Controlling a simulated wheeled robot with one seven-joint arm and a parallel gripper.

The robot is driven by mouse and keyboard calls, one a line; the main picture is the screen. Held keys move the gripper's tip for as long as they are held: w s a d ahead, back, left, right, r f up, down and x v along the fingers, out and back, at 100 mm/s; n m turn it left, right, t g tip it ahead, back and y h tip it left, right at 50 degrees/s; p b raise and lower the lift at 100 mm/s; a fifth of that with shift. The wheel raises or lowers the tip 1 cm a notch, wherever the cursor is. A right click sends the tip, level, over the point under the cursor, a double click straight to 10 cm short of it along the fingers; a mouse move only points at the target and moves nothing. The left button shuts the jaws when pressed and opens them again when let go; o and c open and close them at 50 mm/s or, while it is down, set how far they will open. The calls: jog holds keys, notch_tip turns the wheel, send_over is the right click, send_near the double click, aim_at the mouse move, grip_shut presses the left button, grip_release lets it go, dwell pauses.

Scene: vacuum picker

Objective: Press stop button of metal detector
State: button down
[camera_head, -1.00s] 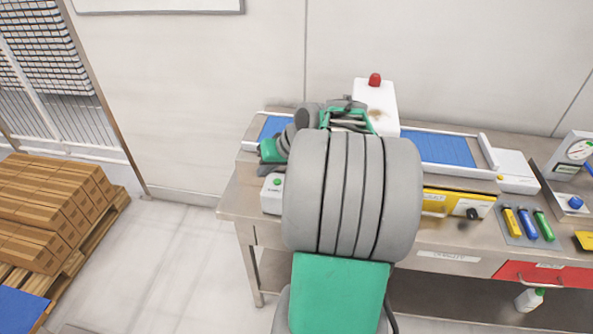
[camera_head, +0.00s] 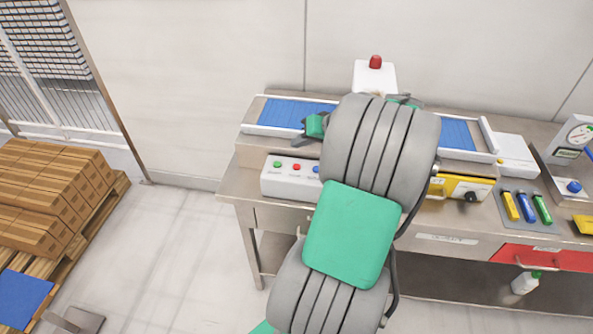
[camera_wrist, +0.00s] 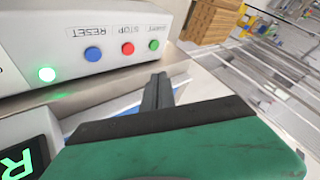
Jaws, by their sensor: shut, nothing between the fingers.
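The white control box (camera_head: 272,186) sits at the front left of the bench, with green, red and blue buttons. The red button (camera_head: 296,167) lies between the green button (camera_head: 277,164) and the blue one (camera_head: 316,169). In the wrist view its label reads STOP upside down, beside the red button (camera_wrist: 127,48); a green light (camera_wrist: 47,74) is lit on the box. The metal detector's white housing (camera_head: 366,76) stands behind, mostly hidden by my arm. My gripper (camera_wrist: 160,82) is shut and empty, its tip apart from the red button. In the head view, my gripper (camera_head: 301,138) is above and behind the box.
A blue conveyor belt (camera_head: 285,112) runs along the bench behind the box. A yellow box (camera_head: 465,188) and several coloured tools stand to the right. A pallet of cartons (camera_head: 50,205) is on the floor at left.

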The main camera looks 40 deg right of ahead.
aim_at(300, 167)
notch_tip(300, 167, down, 6)
jog(key=b, duration=0.3)
jog(key=shift+r, duration=0.15)
dwell(1.7)
jog(key=shift+f+b, duration=0.4)
jog(key=shift+f, duration=0.4)
dwell(0.6)
jog(key=shift+r+p, duration=0.45)
jog(key=shift+r, duration=0.35)
notch_tip(300, 167, up, 5)
jog(key=p, duration=0.4)
jog(key=shift+r, duration=0.1)
